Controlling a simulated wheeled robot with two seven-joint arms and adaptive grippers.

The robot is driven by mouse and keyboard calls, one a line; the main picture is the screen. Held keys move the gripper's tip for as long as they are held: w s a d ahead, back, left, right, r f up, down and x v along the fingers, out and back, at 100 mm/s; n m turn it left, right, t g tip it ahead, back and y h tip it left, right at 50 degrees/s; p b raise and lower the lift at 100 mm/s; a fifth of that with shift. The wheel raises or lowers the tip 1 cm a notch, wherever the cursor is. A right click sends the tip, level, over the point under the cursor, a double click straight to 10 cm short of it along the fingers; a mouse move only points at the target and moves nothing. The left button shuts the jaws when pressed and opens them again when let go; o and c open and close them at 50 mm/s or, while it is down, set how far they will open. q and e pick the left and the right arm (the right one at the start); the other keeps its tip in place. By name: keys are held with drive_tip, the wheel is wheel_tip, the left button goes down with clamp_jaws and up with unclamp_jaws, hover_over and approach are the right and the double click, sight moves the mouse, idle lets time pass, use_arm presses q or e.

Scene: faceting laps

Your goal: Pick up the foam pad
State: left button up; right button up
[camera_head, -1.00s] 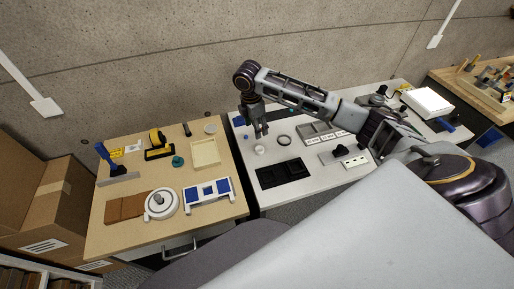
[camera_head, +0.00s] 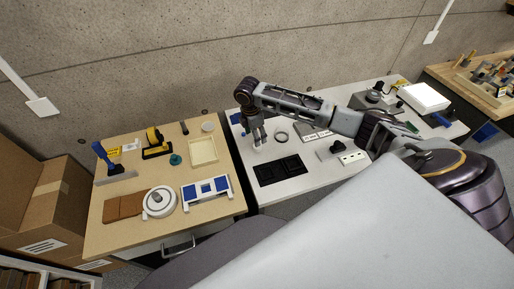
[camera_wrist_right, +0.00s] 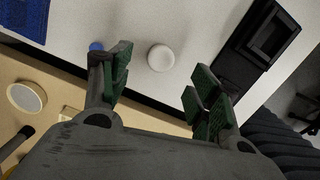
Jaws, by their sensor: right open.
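A small white round pad (camera_wrist_right: 160,57) lies on the white table; I take it for the foam pad, though its material is hard to tell. My right gripper (camera_wrist_right: 158,88) is open, with its green-padded fingers spread on either side of the pad's line, and the pad shows just beyond them, apart from both. In the head view my right gripper (camera_head: 258,142) points down over the pad's spot and largely hides it. My left gripper is in neither view.
A blue cloth-like piece (camera_wrist_right: 22,17) is near. A wooden table (camera_head: 165,225) with tools and a cream tray (camera_head: 203,152) stands left.

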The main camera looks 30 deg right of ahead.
drive_tip(key=shift+d+f, duration=0.1)
drive_tip(key=shift+f, duration=0.75)
drive_tip(key=shift+f, duration=0.15)
drive_tip(key=shift+s+d+f, duration=0.1)
drive_tip(key=shift+s+f, duration=0.05)
drive_tip(key=shift+f, duration=2.3)
drive_tip(key=c, duration=0.8)
